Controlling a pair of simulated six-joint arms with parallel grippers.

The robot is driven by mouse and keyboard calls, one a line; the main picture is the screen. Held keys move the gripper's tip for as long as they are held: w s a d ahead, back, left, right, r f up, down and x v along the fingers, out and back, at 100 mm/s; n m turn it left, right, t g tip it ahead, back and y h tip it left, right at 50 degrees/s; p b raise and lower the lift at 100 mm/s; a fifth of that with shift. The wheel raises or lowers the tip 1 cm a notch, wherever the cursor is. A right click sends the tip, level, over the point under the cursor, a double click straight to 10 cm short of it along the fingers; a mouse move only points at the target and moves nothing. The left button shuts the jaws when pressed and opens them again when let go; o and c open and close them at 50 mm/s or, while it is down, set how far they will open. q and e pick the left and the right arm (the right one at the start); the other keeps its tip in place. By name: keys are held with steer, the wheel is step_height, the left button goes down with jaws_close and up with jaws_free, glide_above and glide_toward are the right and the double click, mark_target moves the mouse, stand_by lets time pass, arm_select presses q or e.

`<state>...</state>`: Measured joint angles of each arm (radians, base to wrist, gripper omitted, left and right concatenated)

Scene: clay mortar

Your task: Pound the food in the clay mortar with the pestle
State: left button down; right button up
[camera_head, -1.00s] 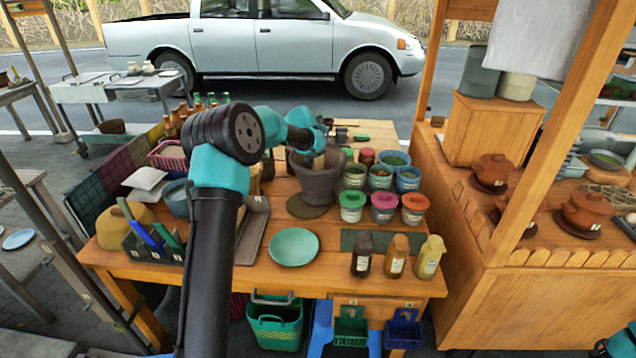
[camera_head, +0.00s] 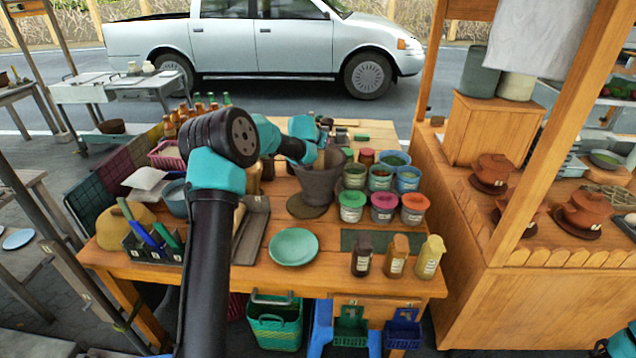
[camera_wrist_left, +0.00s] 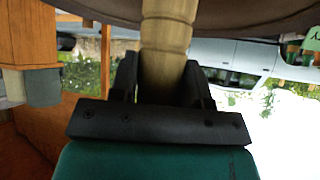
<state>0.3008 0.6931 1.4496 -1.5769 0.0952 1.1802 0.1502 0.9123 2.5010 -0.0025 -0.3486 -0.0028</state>
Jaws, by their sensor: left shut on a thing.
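The clay mortar (camera_head: 318,186) is a dark grey-brown pot on a round mat on the wooden table. Its curved rim also shows at the top of the left wrist view (camera_wrist_left: 240,18). In the left wrist view the gripper (camera_wrist_left: 165,85) is shut on the pale wooden pestle (camera_wrist_left: 168,40), whose shaft runs past the mortar's rim. The food inside the mortar cannot be seen. My right gripper is not in view.
Several lidded jars (camera_head: 383,207) and open tubs stand right of the mortar. A green plate (camera_head: 294,247) lies in front, with small bottles (camera_head: 397,256) to its right. A grey tray (camera_head: 250,230) and a utensil holder (camera_head: 152,244) are at the left.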

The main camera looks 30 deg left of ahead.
arm_select(q)
steer(key=shift+s+d+r, duration=0.1)
steer(key=shift+r, duration=2.6)
steer(key=shift+f, duration=0.1)
steer(key=shift+f, duration=2.7)
